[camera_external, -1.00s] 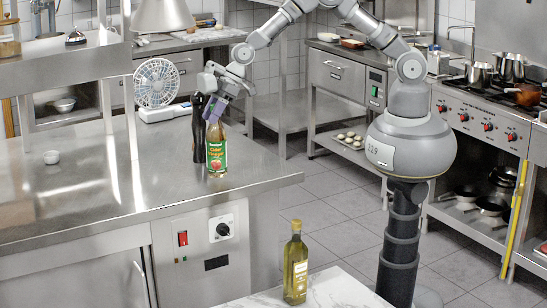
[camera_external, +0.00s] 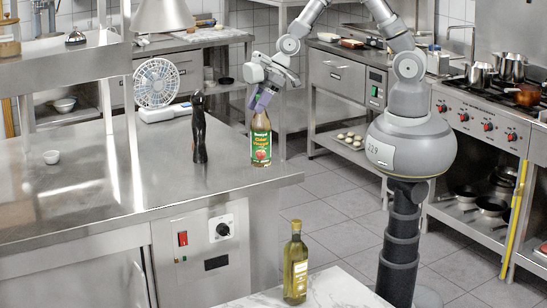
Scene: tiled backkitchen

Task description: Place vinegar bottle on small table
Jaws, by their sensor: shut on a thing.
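The vinegar bottle (camera_external: 261,145) has a green and red label and a dark neck. My gripper (camera_external: 262,102) is shut on its neck from above, and the bottle hangs upright. It shows in front of the right end of the steel counter; I cannot tell exactly how far it is above or beyond the edge. The small table (camera_external: 330,291) has a white marble-like top and shows at the bottom, partly cut off by the frame. A yellow-green oil bottle (camera_external: 295,264) stands on it.
A dark pepper mill (camera_external: 199,130) stands on the steel counter (camera_external: 100,190), left of the held bottle. The small table's top beside the oil bottle looks clear.

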